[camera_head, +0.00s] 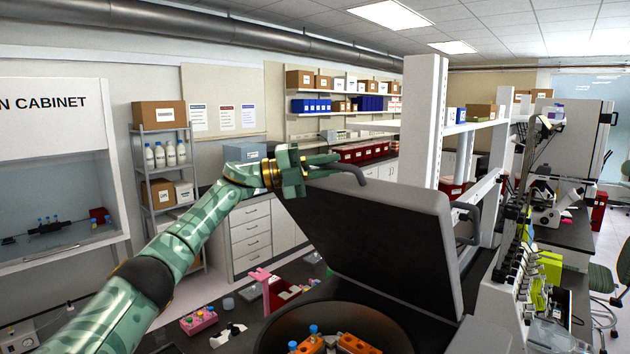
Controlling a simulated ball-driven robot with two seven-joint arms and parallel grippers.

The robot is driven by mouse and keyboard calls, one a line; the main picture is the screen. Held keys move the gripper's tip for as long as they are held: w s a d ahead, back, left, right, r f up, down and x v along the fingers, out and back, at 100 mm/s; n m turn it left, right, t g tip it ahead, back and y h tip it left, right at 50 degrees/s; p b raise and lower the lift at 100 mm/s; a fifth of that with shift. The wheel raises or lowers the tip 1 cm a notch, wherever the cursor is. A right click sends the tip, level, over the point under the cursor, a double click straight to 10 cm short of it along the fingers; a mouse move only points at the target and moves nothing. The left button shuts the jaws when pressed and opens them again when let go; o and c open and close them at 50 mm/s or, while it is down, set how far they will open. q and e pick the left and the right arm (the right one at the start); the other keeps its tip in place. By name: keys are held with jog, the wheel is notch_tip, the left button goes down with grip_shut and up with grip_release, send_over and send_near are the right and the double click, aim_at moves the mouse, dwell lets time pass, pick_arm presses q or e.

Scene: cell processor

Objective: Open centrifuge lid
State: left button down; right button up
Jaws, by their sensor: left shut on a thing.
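The centrifuge lid (385,240) is a large dark panel with a grey rim. It stands raised and tilted back over the centrifuge's round bowl (300,322). Orange tube holders with blue-capped tubes (335,343) show inside the bowl. A grey handle (350,170) sticks out at the lid's upper left edge. My left gripper (322,167), on a green arm from the left, is at this edge and shut on the lid handle. The exact contact at the fingertips is small and hard to make out. My right gripper is not in view.
A pink rack (199,320) and a pink stand (262,283) are on the dark bench left of the centrifuge. A white shelf post (424,120) rises behind the lid. Pipettes (515,240) stand at the right. A cabinet (55,170) is at far left.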

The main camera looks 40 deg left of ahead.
pick_arm(q)
jog(key=shift+w+r, duration=0.7)
jog(key=shift+w, duration=0.35)
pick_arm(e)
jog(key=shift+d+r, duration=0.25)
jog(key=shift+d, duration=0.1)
pick_arm(q)
jog(key=c, duration=1.7)
grip_release()
